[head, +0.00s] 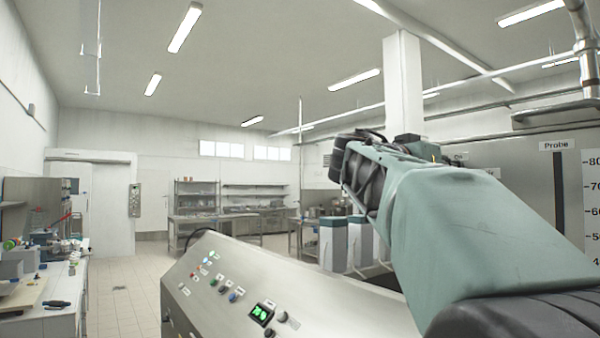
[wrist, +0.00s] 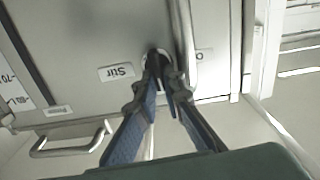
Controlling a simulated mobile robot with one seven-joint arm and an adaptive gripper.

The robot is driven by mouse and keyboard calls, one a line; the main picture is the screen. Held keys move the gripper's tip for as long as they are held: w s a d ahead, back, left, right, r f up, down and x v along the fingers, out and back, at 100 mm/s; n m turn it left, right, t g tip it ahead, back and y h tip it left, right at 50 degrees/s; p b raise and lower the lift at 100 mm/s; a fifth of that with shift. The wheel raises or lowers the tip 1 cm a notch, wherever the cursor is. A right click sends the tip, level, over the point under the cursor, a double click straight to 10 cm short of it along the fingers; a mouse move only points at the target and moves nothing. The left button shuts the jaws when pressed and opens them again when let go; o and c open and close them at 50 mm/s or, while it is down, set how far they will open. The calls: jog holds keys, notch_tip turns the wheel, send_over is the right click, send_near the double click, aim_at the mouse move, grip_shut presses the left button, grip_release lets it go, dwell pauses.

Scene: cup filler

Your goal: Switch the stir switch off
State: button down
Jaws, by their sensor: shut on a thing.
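The stir switch (wrist: 154,57) is a small dark knob on a grey panel, beside a white "Stir" label (wrist: 116,72) that appears upside down in the wrist view. My gripper (wrist: 164,86) is shut on the switch, with its fingertips around the knob and covering most of it. Which way the switch is turned cannot be made out. In the head view my arm reaches up from the lower right, and the switch and fingertips are hidden behind it.
In the wrist view a metal handle (wrist: 70,143) sticks out at the lower left, and a vertical rail (wrist: 185,45) runs close beside the fingers. In the head view a sloped control console (head: 290,285) with buttons stands below my arm. Open tiled floor (head: 120,285) lies to the left.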

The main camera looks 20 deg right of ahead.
jog(key=shift+w+a+f+n, duration=0.1)
jog(key=shift+w+f+n, duration=0.05)
jog(key=shift+n, duration=2.7)
jog(key=shift+w+a+f+n, duration=0.1)
jog(key=shift+w+f+n, duration=0.1)
jog(key=shift+n, duration=2.7)
jog(key=shift+w+f+n, duration=0.15)
jog(key=shift+n, duration=2.7)
jog(key=c, duration=2)
grip_release()
jog(key=shift+f, duration=0.1)
jog(key=shift+c, duration=0.2)
